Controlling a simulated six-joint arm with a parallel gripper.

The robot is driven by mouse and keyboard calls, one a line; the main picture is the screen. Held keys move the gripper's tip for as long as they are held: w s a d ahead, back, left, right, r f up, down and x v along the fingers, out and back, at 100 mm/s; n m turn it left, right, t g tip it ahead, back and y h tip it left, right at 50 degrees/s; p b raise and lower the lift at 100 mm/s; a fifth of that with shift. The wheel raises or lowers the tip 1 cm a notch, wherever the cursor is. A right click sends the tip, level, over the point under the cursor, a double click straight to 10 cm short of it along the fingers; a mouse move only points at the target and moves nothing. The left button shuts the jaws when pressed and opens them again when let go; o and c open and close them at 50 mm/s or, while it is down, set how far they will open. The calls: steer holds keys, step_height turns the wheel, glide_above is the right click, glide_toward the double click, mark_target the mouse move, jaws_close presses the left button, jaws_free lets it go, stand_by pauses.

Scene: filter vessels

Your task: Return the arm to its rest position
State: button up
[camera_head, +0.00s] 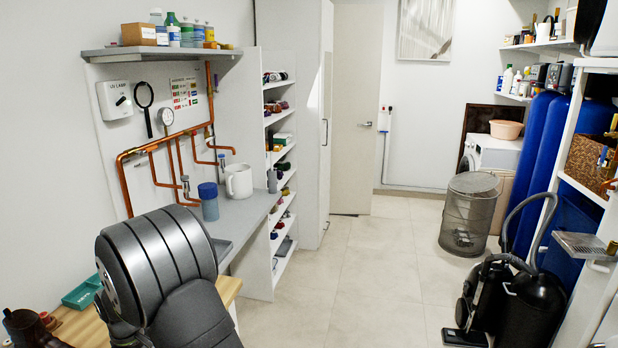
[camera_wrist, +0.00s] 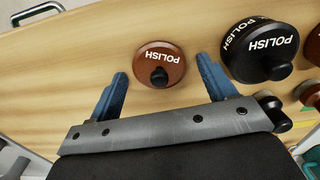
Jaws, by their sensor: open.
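In the head view my dark grey arm fills the lower left, and the gripper itself is hidden there.
A black vessel marked POLISH (camera_wrist: 260,50) stands close to the right finger. A grey counter (camera_head: 240,215) holds a blue container (camera_head: 209,202) and a white mug (camera_head: 238,181). Copper pipes (camera_head: 125,170) run along the left wall. The tiled floor (camera_head: 375,270) is clear in the middle. A vacuum cleaner (camera_head: 530,305) stands at right.

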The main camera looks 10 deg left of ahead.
steer(key=r, duration=0.5)
steer(key=shift+w+d, duration=0.3)
steer(key=shift+d, duration=0.05)
steer(key=w+d+r, duration=0.5)
steer(key=d+r, duration=0.2)
steer(key=d, duration=0.2)
steer(key=s+a+r+n, duration=0.2)
steer(key=s+n, duration=0.2)
steer(key=s, duration=1.3)
steer(key=shift+m, duration=0.3)
steer(key=s+a+f, duration=0.3)
steer(key=s+f, duration=0.1)
steer(key=s+a+f, duration=0.4)
steer(key=shift+s+a, duration=0.15)
steer(key=shift+s, duration=0.05)
steer(key=shift+f, duration=0.6)
steer(key=o, duration=0.5)
steer(key=shift+a+r, duration=0.1)
